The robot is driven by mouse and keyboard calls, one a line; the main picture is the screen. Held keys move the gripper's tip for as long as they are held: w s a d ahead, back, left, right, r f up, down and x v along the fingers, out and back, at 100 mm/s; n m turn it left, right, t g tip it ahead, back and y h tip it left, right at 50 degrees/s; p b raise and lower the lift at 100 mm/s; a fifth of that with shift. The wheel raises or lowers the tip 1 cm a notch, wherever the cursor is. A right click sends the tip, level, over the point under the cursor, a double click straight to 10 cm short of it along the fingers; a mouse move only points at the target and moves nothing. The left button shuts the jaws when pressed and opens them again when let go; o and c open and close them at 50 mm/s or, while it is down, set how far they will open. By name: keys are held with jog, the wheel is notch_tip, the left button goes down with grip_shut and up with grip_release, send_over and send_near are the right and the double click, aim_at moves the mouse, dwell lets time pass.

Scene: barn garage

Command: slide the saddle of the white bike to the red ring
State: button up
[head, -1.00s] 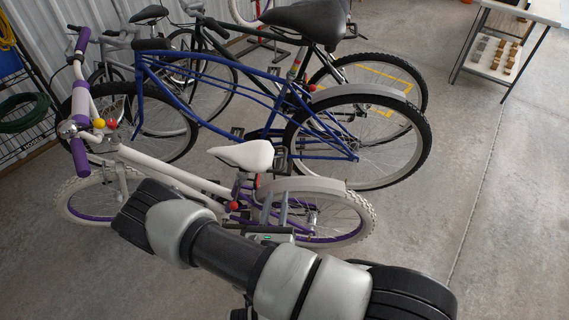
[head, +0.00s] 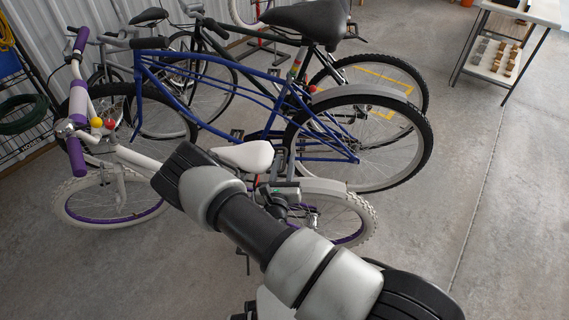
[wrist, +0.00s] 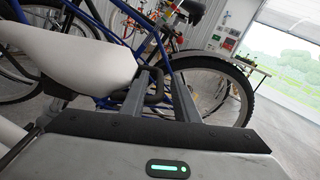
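The white bike's white saddle (head: 246,156) sits above its frame, in front of the blue bike. It fills the upper left of the wrist view (wrist: 75,52). My gripper (head: 284,187) is just right of and below the saddle in the head view. In the wrist view my gripper's two grey fingers (wrist: 160,97) stand apart, with a dark curved bar showing in the gap; I cannot tell whether it is between them or behind. The saddle lies to the left of the fingers.
The blue bike (head: 215,88) stands close behind, its rear wheel (head: 425,150) near my gripper. The white bike's purple-gripped handlebar (head: 77,105) is at the left. A table (head: 505,45) stands at the far right. The floor at the right is clear.

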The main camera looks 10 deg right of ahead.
jog(key=shift+c, duration=0.3)
grip_shut()
jog(key=shift+r, duration=0.1)
jog(key=r+p, duration=0.1)
jog(key=d+r+p, duration=0.1)
jog(key=shift+s+r+p, duration=0.15)
jog(key=shift+r+p, duration=0.2)
jog(key=shift+r, duration=0.05)
jog(key=shift+o, duration=0.3)
grip_release()
jog(key=shift+s, duration=0.1)
